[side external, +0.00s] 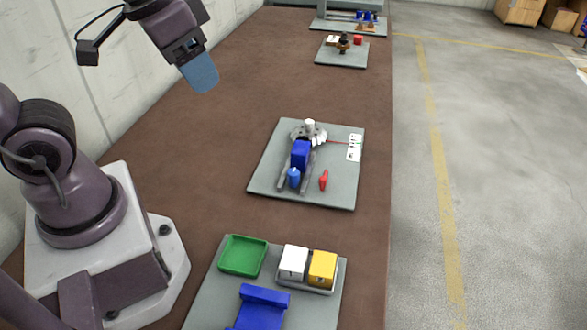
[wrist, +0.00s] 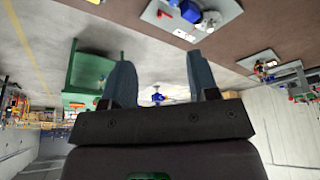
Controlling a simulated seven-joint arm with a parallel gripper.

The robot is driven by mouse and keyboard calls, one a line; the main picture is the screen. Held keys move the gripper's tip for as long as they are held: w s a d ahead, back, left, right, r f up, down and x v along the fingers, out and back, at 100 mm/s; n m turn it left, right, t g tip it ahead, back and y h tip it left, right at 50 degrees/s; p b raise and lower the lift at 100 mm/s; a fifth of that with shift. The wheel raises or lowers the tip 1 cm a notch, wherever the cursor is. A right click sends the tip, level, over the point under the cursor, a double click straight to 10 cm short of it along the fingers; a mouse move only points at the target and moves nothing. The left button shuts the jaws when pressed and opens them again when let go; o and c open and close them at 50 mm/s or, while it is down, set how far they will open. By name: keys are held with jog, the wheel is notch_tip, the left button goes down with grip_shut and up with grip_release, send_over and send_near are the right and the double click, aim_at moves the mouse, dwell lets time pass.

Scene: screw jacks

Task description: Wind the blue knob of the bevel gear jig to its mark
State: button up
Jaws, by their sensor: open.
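The bevel gear jig is on a grey plate (side external: 270,165) in the middle of the brown table in the side external view. It has a white toothed gear (side external: 309,131), a dark blue block (side external: 300,154) and a small lighter blue knob (side external: 293,177) at its near end. A thin red pointer reaches a white marked card (side external: 354,148) on the right. My gripper (side external: 203,78) is high above the table, up and left of the jig and clear of it. In the wrist view my gripper (wrist: 160,60) has its two fingers wide apart with nothing between them.
A red piece (side external: 323,181) stands beside the knob. A nearer plate (side external: 210,300) holds a green tray (side external: 243,255), white and yellow blocks (side external: 322,269) and a blue part (side external: 260,308). Other jigs (side external: 342,53) are farther back. Bare table lies between the plates.

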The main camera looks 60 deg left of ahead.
jog(key=w+f+n+g, duration=0.3)
jog(key=w+f, duration=0.4)
jog(key=w, duration=0.1)
jog(key=n+g, duration=0.1)
jog(key=n, duration=0.6)
send_over(293, 172)
notch_tip(293, 172, down, 9)
notch_tip(293, 172, down, 13)
jog(key=shift+r, duration=0.1)
jog(key=c, duration=0.9)
